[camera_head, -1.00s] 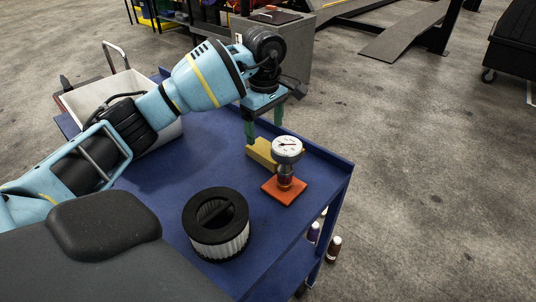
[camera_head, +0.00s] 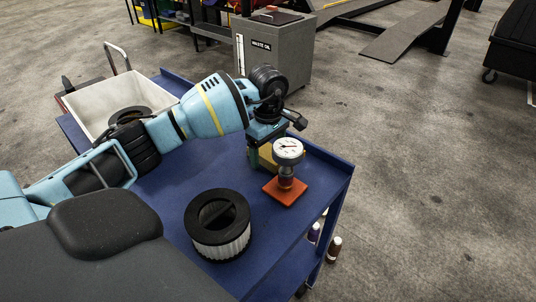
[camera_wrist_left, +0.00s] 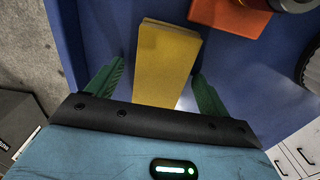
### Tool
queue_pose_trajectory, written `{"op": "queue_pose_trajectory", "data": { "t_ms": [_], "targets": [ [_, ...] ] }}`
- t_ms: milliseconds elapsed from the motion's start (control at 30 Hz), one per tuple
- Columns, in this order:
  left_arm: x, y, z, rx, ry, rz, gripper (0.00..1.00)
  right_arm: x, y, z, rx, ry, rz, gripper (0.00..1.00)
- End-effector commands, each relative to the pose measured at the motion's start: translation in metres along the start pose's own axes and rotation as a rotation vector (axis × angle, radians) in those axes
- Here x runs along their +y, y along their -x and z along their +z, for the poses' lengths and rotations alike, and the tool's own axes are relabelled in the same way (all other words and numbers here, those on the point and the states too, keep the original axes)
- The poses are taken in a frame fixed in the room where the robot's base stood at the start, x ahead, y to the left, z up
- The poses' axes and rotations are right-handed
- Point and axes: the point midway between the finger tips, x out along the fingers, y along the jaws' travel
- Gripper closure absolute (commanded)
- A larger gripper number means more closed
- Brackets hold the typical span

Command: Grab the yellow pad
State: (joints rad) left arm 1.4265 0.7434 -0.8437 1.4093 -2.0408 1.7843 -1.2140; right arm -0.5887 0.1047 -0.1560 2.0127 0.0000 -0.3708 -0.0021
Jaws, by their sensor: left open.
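The yellow pad (camera_wrist_left: 165,62) is a yellow block lying on the blue cart top. In the left wrist view it lies between the two green fingers of my left gripper (camera_wrist_left: 155,85), with a gap on each side. My left gripper is open and low over the pad. In the head view the gripper (camera_head: 264,160) points down at the pad (camera_head: 268,154), which is partly hidden by a finger and by the gauge. My right gripper is not in view.
A dial gauge (camera_head: 288,149) on an orange block (camera_head: 285,191) stands right beside the pad. A round black-and-white filter (camera_head: 217,243) sits nearer. A white bin (camera_head: 88,105) holding a dark ring stands at the cart's far left. The blue cart (camera_head: 165,187) has a raised rim.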

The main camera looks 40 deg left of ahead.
Motion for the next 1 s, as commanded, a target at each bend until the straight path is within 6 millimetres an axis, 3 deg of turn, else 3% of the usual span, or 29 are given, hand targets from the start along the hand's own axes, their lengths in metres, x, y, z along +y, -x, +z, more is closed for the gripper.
{"op": "queue_pose_trajectory", "data": {
  "t_ms": [33, 400, 767, 1000],
  "targets": [
    [0.000, 0.000, 0.000, 0.000, 0.000, 0.000, 0.21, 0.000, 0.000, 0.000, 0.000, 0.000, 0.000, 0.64],
    [0.000, 0.000, 0.000, 0.000, 0.000, 0.000, 0.68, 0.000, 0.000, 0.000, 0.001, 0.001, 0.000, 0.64],
    [0.000, 0.005, 0.000, 0.000, 0.000, 0.001, 0.68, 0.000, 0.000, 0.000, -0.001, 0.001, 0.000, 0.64],
    [0.001, 0.033, -0.001, 0.001, 0.000, 0.002, 0.68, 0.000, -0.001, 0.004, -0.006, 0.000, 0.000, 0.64]
  ]
}}
